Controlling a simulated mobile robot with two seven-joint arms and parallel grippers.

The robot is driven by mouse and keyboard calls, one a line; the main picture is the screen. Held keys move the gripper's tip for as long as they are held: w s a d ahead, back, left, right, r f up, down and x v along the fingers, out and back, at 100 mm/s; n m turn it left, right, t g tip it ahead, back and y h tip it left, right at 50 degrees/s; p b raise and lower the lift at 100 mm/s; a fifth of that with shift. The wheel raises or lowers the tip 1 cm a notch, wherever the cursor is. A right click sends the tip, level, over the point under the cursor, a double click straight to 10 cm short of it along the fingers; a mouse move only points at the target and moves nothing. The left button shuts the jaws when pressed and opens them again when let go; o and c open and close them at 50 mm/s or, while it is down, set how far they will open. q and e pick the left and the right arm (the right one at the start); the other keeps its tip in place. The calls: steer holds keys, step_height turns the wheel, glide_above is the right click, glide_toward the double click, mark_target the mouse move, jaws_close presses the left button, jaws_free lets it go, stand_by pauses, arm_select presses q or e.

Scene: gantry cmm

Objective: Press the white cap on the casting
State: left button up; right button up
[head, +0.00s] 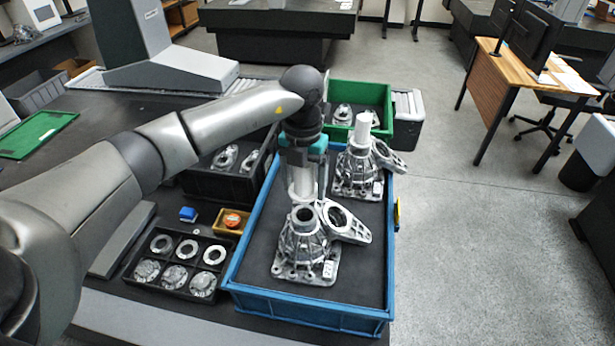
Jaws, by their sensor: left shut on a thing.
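My left gripper (303,160) points down over the blue tray (345,318) and is shut on a white cap (301,187), a pale cylinder held upright. The cap's lower end is right at the round neck of the front casting (303,245); I cannot tell whether it touches. This grey metal casting stands upright in the tray with a ring-shaped arm to its right. A second casting (356,172) stands behind it, with another white cap (362,127) upright on its top. My right gripper is not in view.
A black compartment tray (190,235) with rings and discs lies left of the blue tray. Beside it are a small yellow bin (232,222) with an orange part and a blue block (188,214). A green crate (345,88) with parts stands behind.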

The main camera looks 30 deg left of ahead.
arm_select(q)
steer(key=shift+s+f, duration=0.15)
steer(key=shift+f, duration=0.2)
steer(key=shift+f+b, duration=0.35)
steer(key=shift+b, duration=0.1)
step_height(320, 180, down, 3)
steer(key=b, duration=0.2)
steer(key=shift+f+b, duration=0.2)
steer(key=shift+b, duration=0.1)
steer(key=shift+f+b, duration=0.35)
steer(key=shift+f, duration=0.25)
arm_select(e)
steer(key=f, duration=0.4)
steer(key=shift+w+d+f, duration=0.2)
arm_select(q)
steer(key=shift+r, duration=0.1)
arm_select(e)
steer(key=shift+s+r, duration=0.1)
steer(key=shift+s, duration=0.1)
arm_select(q)
steer(key=shift+f, duration=0.2)
steer(key=o, duration=1.2)
steer(key=shift+c, duration=0.2)
